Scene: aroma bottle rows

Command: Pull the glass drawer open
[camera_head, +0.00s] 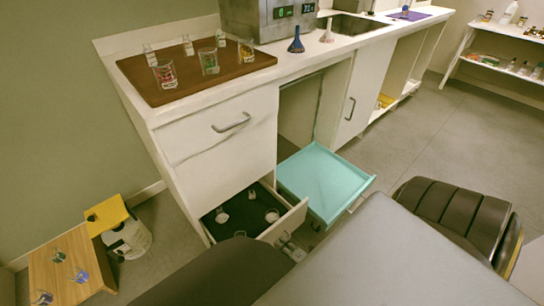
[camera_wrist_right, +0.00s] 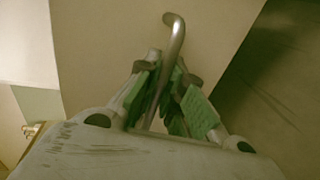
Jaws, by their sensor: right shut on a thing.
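The glass drawer (camera_head: 288,221) is the low white drawer in the head view. It stands out from the cabinet, with a dark green inside and a few small clear glasses (camera_head: 271,215) in it. My right gripper (camera_head: 291,247) is at its front, partly hidden by my own arm. In the right wrist view the green-padded fingers (camera_wrist_right: 172,100) are closed around the metal bar handle (camera_wrist_right: 174,38) on the pale drawer front. My left gripper does not show.
An open turquoise drawer (camera_head: 325,181) sits right beside the glass drawer. A closed drawer with a handle (camera_head: 231,123) is above it. A brown board (camera_head: 185,90) with glasses lies on the counter. A dark chair (camera_head: 455,212) stands at right.

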